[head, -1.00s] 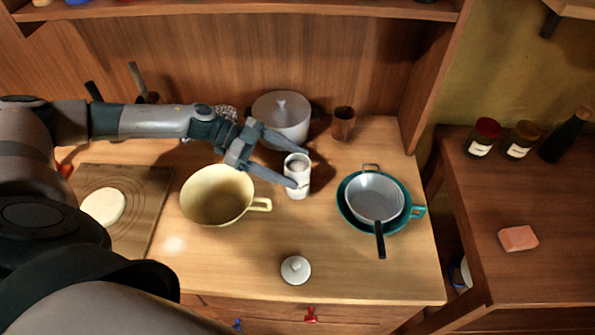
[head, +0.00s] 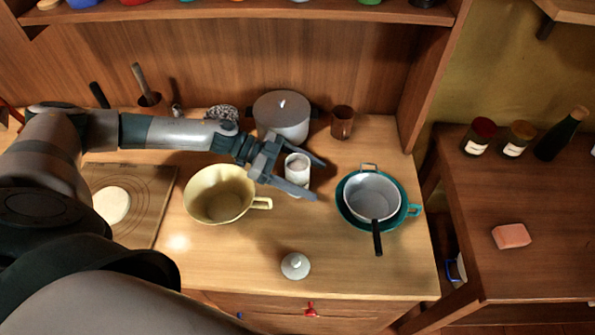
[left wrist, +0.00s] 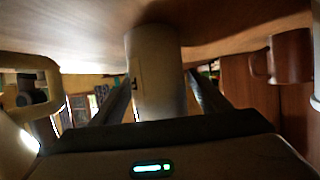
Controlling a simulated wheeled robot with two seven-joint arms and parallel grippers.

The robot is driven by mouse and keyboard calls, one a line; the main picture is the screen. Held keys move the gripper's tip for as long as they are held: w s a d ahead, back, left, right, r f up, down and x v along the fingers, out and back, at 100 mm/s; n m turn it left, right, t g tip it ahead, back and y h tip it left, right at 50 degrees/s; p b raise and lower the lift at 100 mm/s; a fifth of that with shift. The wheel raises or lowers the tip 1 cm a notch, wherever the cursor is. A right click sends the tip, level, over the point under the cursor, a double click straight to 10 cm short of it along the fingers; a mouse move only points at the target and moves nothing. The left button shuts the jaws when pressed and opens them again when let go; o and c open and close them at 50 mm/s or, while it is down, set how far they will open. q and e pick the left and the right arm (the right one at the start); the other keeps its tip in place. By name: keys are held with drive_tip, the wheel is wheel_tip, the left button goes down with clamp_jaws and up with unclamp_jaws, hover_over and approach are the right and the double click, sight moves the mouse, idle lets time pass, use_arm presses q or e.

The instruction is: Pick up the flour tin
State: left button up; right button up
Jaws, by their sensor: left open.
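The flour tin is a white, open-topped cylinder (head: 297,165) standing on the wooden counter in the head view, with pale contents showing at its top. My left gripper (head: 321,179) is open, with one finger behind the tin and the other in front of it. In the left wrist view the tin (left wrist: 156,75) stands between the two dark fingers (left wrist: 160,100). I cannot tell whether either finger touches it. A white knobbed lid (head: 295,266) lies apart on the counter near the front. My right gripper is not in view.
A cream handled bowl (head: 215,194) stands left of the tin, and a lidded grey pot (head: 282,117) close behind it. A brown mug (head: 342,122) is behind right. The front counter is mostly clear.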

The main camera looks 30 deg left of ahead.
sight(308, 165)
use_arm(q)
drive_tip(key=shift+d+f, duration=0.1)
drive_tip(key=shift+d, duration=0.1)
idle(0.3)
drive_tip(key=c, duration=1.4)
drive_tip(key=shift+w+r, duration=0.1)
drive_tip(key=shift+r, duration=0.5)
drive_tip(key=r, duration=0.1)
drive_tip(key=r+b, duration=0.1)
drive_tip(key=r, duration=0.1)
drive_tip(key=shift+d+r, duration=0.15)
drive_tip(key=shift+d, duration=0.1)
drive_tip(key=d+r, duration=0.2)
drive_tip(key=d, duration=0.1)
drive_tip(key=s+d+r, duration=0.1)
drive_tip(key=d+r, duration=0.1)
drive_tip(key=d, duration=0.1)
drive_tip(key=d+r, duration=0.2)
drive_tip(key=d, duration=0.1)
drive_tip(key=shift+s+d, duration=0.2)
drive_tip(key=shift+s, duration=0.15)
drive_tip(key=shift+s+d+r+p, duration=0.1)
drive_tip(key=shift+d+r+p, duration=0.1)
drive_tip(key=shift+d, duration=0.2)
drive_tip(key=shift+s+d+r+p, duration=0.1)
drive_tip(key=shift+d+p, duration=0.1)
drive_tip(key=shift+d, duration=0.2)
